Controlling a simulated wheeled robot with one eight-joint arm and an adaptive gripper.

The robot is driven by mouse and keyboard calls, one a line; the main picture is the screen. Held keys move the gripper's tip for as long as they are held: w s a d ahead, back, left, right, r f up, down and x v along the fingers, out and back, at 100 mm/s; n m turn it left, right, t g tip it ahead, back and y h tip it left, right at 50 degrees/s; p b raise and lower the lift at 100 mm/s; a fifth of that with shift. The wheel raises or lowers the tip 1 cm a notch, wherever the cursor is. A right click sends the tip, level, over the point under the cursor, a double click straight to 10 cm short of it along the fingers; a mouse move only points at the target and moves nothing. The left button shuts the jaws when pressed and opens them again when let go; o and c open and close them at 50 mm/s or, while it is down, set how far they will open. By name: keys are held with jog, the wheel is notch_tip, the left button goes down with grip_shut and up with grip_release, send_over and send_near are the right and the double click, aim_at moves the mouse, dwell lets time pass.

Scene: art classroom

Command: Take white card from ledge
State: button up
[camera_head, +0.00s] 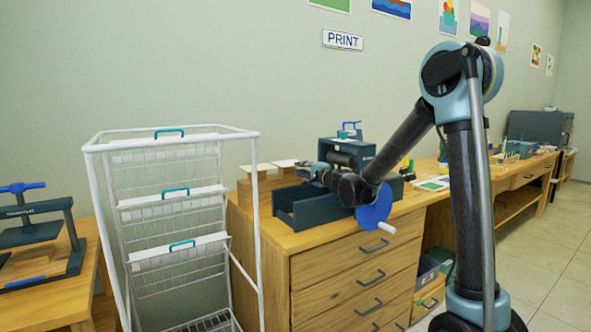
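A flat white card (285,163) shows at the top of a tan wooden ledge (262,187) on the wooden cabinet, beside a dark printing press. My gripper (304,170) is at the right end of the card, at about the same height. It looks small and dark here, and I cannot tell whether its fingers are apart, or whether they touch the card. My arm reaches in from the right, and its forearm hides part of the press.
The press (302,208) has a blue crank wheel (374,207) close under my forearm. A white wire drying rack (176,210) with white sheets and teal clips stands left of the cabinet (345,280). Another press (40,235) sits far left. Open floor lies at right.

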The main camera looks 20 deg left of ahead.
aim_at(291, 164)
jog(key=shift+x, duration=2.25)
grip_shut()
notch_tip(291, 164, up, 3)
jog(key=shift+f, duration=0.2)
jog(key=shift+d, duration=0.1)
jog(key=s+d+r, duration=0.5)
jog(key=s+d, duration=0.4)
jog(key=d, duration=0.1)
jog(key=shift+d, duration=0.25)
